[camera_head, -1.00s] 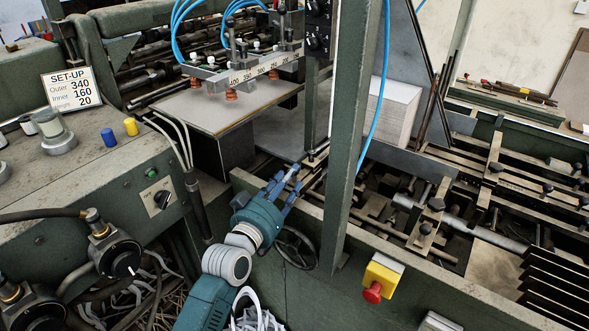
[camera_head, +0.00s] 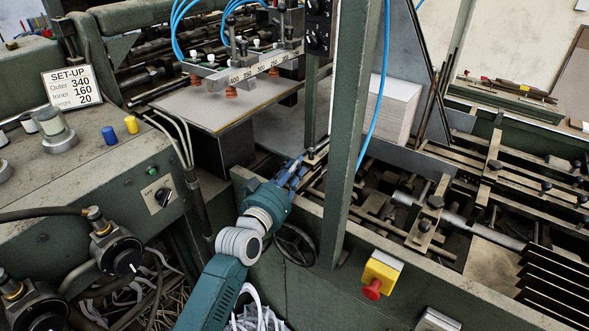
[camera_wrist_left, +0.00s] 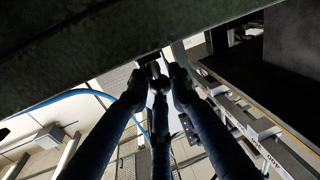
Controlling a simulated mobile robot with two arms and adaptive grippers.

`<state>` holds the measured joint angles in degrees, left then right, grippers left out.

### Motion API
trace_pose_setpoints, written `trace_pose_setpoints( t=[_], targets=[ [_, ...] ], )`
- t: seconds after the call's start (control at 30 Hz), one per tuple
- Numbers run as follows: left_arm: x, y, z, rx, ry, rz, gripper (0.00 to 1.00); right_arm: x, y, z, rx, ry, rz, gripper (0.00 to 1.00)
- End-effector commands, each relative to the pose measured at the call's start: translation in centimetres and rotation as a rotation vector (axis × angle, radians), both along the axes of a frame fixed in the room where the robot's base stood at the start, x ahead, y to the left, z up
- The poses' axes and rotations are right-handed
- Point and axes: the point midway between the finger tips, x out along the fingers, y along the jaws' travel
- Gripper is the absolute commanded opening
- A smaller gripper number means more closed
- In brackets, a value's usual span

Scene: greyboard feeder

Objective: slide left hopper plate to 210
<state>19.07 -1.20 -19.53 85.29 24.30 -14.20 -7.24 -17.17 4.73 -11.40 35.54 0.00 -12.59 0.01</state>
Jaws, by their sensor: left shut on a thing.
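My left gripper (camera_head: 296,170) is beside the green upright post, above the front rail of the machine. In the left wrist view its fingers (camera_wrist_left: 155,82) are shut around a small dark knob (camera_wrist_left: 154,70), just under a dark overhanging beam. A knob end also shows just past the fingers in the head view (camera_head: 311,153). I cannot tell which plate the knob belongs to. A grey plate (camera_head: 285,132) lies left of the white board stack (camera_head: 396,110). A marked scale strip (camera_wrist_left: 290,160) shows at the lower right of the wrist view. My right gripper is not in view.
The green post (camera_head: 350,140) stands close on the right of my left gripper. A set-up card (camera_head: 72,88) reads Outer 340, Inner 160. A red stop button (camera_head: 373,289) sits on a yellow box at the front.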

Motion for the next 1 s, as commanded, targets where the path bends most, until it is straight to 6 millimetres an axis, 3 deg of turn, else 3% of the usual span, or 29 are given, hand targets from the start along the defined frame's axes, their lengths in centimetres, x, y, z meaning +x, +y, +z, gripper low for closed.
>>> trace_pose_setpoints(
  t=[0.13,0.4,0.73,0.77,0.83,1.0],
  targets=[
    [-1.0,0.9,-0.1,0.007,0.006,0.001,0.00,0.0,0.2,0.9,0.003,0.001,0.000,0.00],
    [-5.0,3.6,-0.5,0.010,0.011,-0.001,0.00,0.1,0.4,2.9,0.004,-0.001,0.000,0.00],
    [-5.3,3.8,-0.7,0.009,0.012,-0.001,0.00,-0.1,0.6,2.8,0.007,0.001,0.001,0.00],
    [-5.3,3.8,-0.7,0.009,0.012,-0.001,0.21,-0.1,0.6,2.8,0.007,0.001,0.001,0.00],
    [-5.3,3.8,-0.7,0.009,0.012,-0.001,0.35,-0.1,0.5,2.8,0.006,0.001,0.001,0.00],
    [-5.3,3.8,-0.5,0.007,0.008,-0.001,0.37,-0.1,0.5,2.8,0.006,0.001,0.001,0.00]
  ],
)
